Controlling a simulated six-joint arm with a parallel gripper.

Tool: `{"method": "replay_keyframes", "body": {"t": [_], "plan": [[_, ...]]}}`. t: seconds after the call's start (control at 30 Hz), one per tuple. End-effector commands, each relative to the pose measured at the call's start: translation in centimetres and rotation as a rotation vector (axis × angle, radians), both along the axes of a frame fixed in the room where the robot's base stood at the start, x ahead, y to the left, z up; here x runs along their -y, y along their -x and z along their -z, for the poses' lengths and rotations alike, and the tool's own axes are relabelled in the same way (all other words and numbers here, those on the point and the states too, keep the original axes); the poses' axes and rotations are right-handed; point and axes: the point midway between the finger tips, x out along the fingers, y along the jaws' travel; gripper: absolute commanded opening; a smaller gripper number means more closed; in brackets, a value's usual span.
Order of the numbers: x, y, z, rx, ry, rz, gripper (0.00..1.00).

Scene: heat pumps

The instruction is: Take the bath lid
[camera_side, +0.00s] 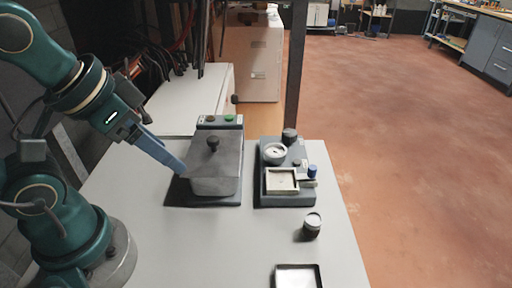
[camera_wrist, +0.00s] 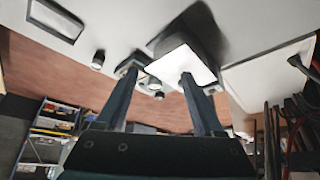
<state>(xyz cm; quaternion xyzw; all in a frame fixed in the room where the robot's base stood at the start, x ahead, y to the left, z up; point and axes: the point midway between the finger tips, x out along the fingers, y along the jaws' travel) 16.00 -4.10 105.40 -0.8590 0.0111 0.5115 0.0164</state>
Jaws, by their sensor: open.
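The bath (camera_side: 213,182) is a grey metal box on a dark base on the table. Its grey lid (camera_side: 215,156) sits on top, with a dark round knob (camera_side: 212,143) in the middle. My gripper (camera_side: 178,168) is at the left side of the bath, its blue-grey fingers pointing down and right towards it. In the wrist view, my gripper (camera_wrist: 158,78) has its two fingers apart with nothing held between them. The bath shows there as a bright block (camera_wrist: 185,65) behind the right finger. I cannot tell whether a finger touches the bath.
Right of the bath stands a blue-grey device (camera_side: 287,200) with a square white tray (camera_side: 282,181) and a round dish (camera_side: 274,153). A small dark jar (camera_side: 312,226) and a shallow dark-rimmed tray (camera_side: 298,277) are nearer the front. The table's front left is clear.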

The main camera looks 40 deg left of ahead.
Motion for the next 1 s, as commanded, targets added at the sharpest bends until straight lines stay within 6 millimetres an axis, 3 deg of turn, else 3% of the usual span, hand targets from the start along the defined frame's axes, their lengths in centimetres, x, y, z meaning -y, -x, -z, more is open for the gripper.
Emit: {"method": "replay_keyframes", "body": {"t": [0.2,0.37,0.63,1.0], "plan": [[-0.6,-3.4,-2.4,-0.052,-0.029,0.036,0.69],[-1.9,-6.7,-2.9,-0.134,-0.034,0.037,0.69],[-4.7,-11.5,-0.7,-0.273,-0.014,0.002,0.69],[-6.0,-12.4,2.7,-0.352,0.012,-0.039,0.69]]}}
